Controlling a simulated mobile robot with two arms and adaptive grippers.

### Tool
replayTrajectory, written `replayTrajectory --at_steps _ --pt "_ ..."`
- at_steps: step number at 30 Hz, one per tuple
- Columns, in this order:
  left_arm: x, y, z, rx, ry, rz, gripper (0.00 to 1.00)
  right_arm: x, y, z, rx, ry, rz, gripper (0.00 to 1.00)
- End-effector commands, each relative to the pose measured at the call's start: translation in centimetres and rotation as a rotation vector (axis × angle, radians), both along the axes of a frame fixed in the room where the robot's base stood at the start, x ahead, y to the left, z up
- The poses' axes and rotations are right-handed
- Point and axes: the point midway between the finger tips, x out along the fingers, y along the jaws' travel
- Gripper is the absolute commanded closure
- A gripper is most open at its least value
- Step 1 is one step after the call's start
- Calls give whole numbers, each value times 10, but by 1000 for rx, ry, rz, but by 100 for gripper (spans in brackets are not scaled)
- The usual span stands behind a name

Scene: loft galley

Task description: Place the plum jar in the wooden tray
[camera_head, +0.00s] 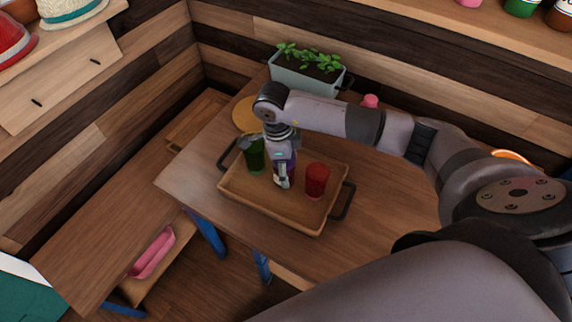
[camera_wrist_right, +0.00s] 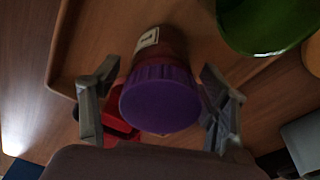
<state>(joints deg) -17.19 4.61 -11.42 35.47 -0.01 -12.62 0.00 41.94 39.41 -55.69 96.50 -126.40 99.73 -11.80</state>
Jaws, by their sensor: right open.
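The wooden tray (camera_head: 262,202) with dark handles lies on the wooden table. My right gripper (camera_head: 283,182) points down over the middle of the tray. In the right wrist view, the plum jar (camera_wrist_right: 160,98) with its purple lid is between the two fingers of my right gripper (camera_wrist_right: 160,105), which are open with gaps on both sides. The jar is in the tray, mostly hidden by the gripper in the head view. A green jar (camera_head: 254,156) is to its left and a red jar (camera_head: 317,180) to its right, both in the tray. My left gripper is not in view.
A planter (camera_head: 306,78) with green plants stands behind the tray near the wall. A round tan board (camera_head: 245,113) and a small pink item (camera_head: 370,101) are also at the back. Bare table (camera_head: 183,180) shows left of the tray.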

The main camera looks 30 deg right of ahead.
Motion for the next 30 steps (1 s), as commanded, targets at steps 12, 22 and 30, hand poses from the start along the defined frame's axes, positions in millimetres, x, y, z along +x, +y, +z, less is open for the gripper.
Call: replayTrajectory --at_steps 12,22,30 --pt "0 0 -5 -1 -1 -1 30 5 5 50 2 -7 2 31" --pt "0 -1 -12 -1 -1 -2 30 8 11 110 1 -3 0 31" --pt "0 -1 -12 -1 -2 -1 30 8 12 123 0 0 0 31"
